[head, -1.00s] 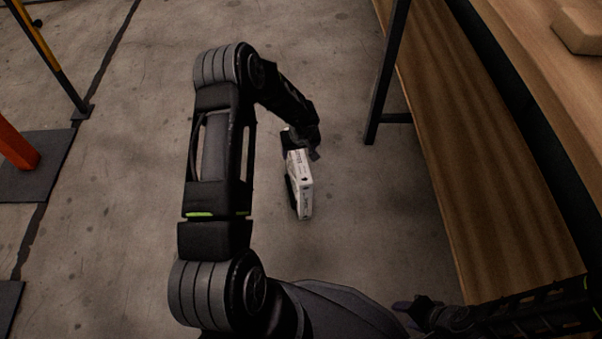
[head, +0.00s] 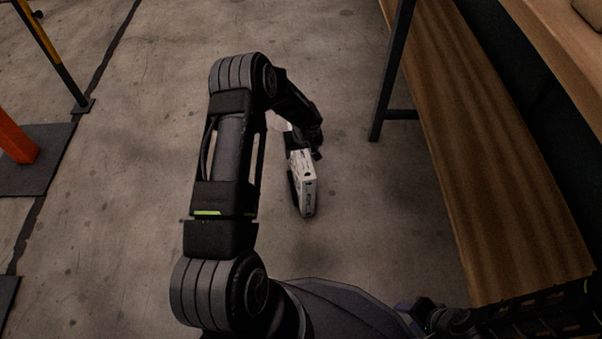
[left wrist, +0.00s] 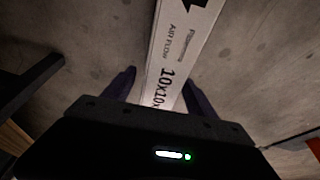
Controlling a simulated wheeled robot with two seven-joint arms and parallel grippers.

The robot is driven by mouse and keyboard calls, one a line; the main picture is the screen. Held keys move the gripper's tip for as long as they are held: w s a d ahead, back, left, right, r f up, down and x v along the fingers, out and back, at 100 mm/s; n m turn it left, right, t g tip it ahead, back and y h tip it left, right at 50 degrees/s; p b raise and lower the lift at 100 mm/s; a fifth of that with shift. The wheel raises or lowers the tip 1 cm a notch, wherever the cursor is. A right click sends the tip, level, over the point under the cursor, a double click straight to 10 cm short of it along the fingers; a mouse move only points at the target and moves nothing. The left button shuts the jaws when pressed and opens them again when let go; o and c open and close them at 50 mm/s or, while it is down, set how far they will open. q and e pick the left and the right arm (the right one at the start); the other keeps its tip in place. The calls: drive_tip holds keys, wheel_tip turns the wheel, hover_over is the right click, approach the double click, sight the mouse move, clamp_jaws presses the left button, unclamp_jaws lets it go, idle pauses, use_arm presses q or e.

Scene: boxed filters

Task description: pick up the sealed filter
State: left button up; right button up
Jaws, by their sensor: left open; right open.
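The sealed filter (head: 304,180) is a thin white box with dark print, standing on its narrow edge on the concrete floor in the head view. In the left wrist view the filter (left wrist: 178,55) shows "AIR FLOW" and "10x10" on its edge. My left gripper (head: 304,153) is at the filter's far end, partly hidden by my arm. In the left wrist view its two open fingers (left wrist: 160,92) lie one on each side of the box's near end. Contact cannot be told. My right gripper (head: 425,310) is low in the head view, away from the filter, and looks empty.
A wooden bench (head: 500,170) runs along the right, with a dark metal leg (head: 392,75) near the filter. Orange and yellow posts on dark base plates (head: 35,165) stand at the left. The floor around the filter is clear.

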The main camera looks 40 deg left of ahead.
use_arm(q)
drive_tip(key=shift+b+x, duration=0.3)
drive_tip(key=shift+x, duration=0.8)
drive_tip(key=shift+c, duration=0.5)
clamp_jaws()
